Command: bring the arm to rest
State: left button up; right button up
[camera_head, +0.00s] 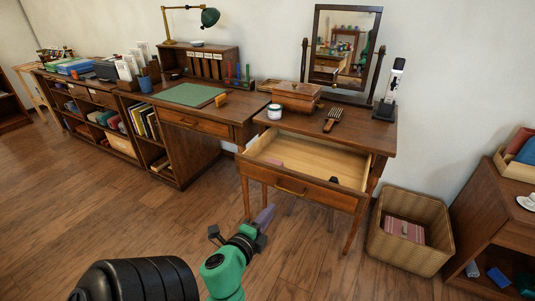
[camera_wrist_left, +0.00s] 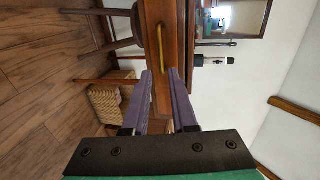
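My left gripper (camera_head: 243,226) is at the lower middle of the head view, at the end of my green arm, in front of the dressing table. In the left wrist view its two purple fingers (camera_wrist_left: 160,72) stand apart with nothing between them. The dressing table's drawer (camera_head: 308,165) is pulled open, and a few small items lie in it. Its brass handle (camera_head: 291,190) is beyond my fingertips and apart from them; it also shows in the left wrist view (camera_wrist_left: 160,47). My right gripper is not in view.
A wicker basket (camera_head: 392,251) stands on the floor right of the dressing table. A mirror (camera_head: 341,45), a wooden box (camera_head: 296,97) and a brush (camera_head: 333,119) are on the tabletop (camera_head: 365,135). A desk (camera_head: 215,125) stands left. Floor (camera_head: 110,210) left of my arm is clear.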

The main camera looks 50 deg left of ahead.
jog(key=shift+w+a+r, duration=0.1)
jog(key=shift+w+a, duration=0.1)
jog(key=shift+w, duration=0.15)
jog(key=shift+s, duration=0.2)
